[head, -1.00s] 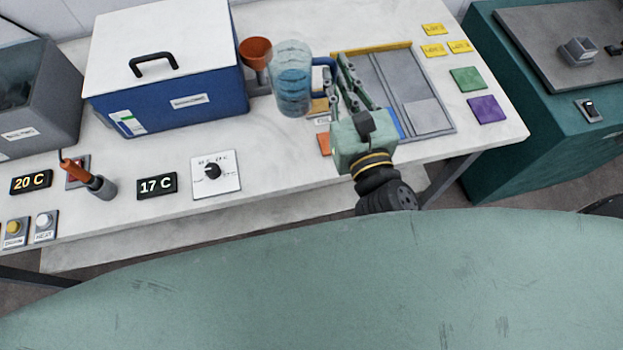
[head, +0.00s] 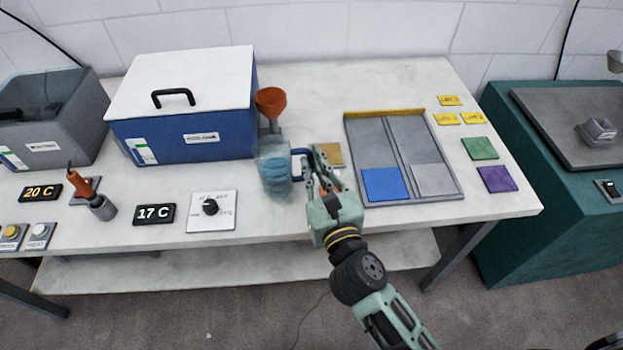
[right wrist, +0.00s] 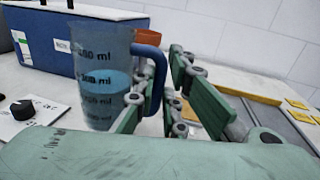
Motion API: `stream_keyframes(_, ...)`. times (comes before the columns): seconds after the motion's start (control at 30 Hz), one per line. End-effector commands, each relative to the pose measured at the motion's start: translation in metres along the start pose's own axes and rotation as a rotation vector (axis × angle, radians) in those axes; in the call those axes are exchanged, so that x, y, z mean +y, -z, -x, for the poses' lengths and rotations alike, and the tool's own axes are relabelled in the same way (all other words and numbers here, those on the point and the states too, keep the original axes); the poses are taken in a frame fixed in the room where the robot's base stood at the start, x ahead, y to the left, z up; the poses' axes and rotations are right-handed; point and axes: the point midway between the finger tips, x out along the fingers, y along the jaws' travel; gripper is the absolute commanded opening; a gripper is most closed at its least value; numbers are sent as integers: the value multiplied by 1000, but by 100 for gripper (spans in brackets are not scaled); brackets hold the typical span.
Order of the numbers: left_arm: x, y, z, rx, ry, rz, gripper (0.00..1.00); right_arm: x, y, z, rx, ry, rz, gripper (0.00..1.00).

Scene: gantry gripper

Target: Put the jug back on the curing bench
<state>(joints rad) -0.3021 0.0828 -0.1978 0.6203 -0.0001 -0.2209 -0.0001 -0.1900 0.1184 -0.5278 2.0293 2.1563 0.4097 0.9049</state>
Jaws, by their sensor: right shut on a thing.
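The jug (head: 273,170) is clear with a blue handle and blue liquid, and it is upright over the white curing bench (head: 300,222), in front of the orange funnel. Whether its base touches the bench top cannot be told. My right gripper (head: 318,178) is at the jug's right side, shut on the blue handle (head: 300,158). My left gripper is not in view.
A blue box with a white lid (head: 185,125) stands left of the orange funnel (head: 270,100). A dial plate (head: 211,222) lies left of the jug. A grey tray (head: 424,150) with a blue tile (head: 384,184) lies to the right. Bare bench lies around the front edge.

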Motion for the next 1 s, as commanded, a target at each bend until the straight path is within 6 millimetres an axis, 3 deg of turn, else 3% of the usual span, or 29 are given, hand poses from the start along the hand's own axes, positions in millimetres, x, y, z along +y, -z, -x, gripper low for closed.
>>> stream_keyframes(0.13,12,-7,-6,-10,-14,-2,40,2,10,-6,-2,1,-3,0)
stream_keyframes(0.33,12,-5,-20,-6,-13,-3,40,3,40,-5,-2,1,-3,0)
stream_keyframes(0.77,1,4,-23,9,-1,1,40,4,45,-5,-3,0,-1,0)
stream_keyframes(0.8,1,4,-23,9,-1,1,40,3,47,-5,-1,0,0,12)
stream_keyframes(1.0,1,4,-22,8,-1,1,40,3,46,-5,0,0,0,29)
